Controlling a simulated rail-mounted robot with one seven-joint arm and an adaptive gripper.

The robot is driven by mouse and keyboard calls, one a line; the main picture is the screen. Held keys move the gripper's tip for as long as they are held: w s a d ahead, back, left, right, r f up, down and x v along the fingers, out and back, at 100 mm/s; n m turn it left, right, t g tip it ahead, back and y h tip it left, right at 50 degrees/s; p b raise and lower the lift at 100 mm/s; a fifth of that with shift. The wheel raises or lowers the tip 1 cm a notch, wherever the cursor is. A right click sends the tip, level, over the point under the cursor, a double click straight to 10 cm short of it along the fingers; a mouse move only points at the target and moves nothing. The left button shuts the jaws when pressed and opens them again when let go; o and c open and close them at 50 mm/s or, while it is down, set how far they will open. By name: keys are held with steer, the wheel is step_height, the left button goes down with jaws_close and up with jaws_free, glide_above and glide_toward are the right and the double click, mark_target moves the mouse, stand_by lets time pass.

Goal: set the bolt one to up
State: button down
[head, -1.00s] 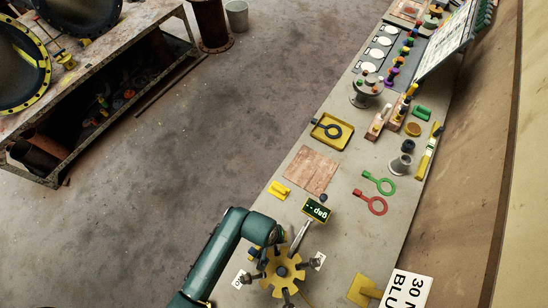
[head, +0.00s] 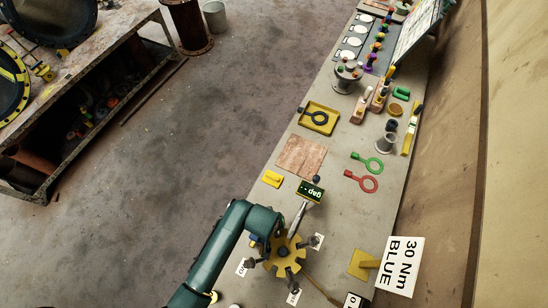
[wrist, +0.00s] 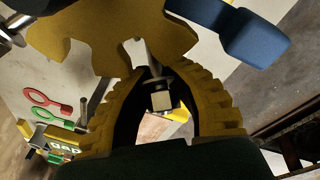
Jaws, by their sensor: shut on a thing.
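A yellow star-shaped flange (head: 285,255) lies on the bench near the front in the head view, with several dark bolts around it. One bolt (head: 317,241) is at its right and another (head: 291,274) at its lower edge. I cannot tell which is bolt one. In the wrist view the flange (wrist: 105,30) fills the top. My gripper (wrist: 153,68), with yellow ribbed fingers, is closed around a grey metal bolt (wrist: 160,97) with a squarish end. In the head view my arm reaches the flange's left side and the gripper is mostly hidden.
A display reading "gap" (head: 311,191) stands just behind the flange. A "30 Nm BLUE" sign (head: 400,265) and a yellow stand (head: 362,263) are to the right. Red (head: 362,181) and green (head: 367,163) rings lie farther back.

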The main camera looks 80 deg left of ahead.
steer(key=c, duration=1.1)
jaws_free()
steer(key=shift+a, duration=0.1)
steer(key=r, duration=0.4)
steer(key=s+d+r, duration=0.1)
steer(key=r, duration=0.6)
steer(key=shift+s+d+r, duration=0.25)
steer(key=shift+s+r, duration=0.1)
steer(key=shift+r, duration=0.05)
